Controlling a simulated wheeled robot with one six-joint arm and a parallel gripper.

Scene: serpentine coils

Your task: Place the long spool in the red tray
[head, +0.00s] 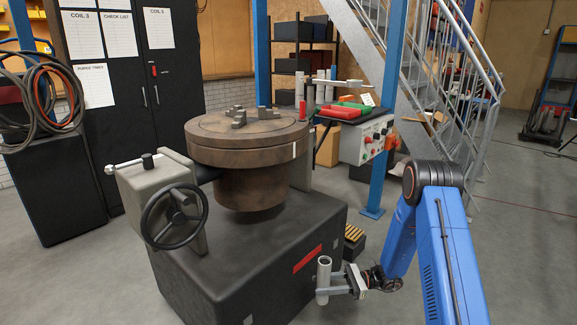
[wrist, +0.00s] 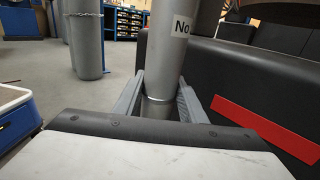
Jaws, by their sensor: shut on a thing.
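My gripper (head: 336,287) is shut around a grey upright cylinder, the long spool (head: 324,272), low beside the front right of the black machine base. In the wrist view the spool (wrist: 166,62) stands between the two fingers, with a white label reading "No" on its upper part. Its top runs out of that view. The red tray (head: 341,112) lies on the stand with the control box, behind and to the right of the round machine table. It is well above and beyond my gripper. The red tray does not show in the wrist view.
The machine's black base (head: 240,265), handwheel (head: 174,216) and round table (head: 247,139) fill the left and middle. A control box (head: 366,141) and a blue post (head: 388,110) stand near the tray. A green tray (head: 355,105) lies beside it. Open floor is at right.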

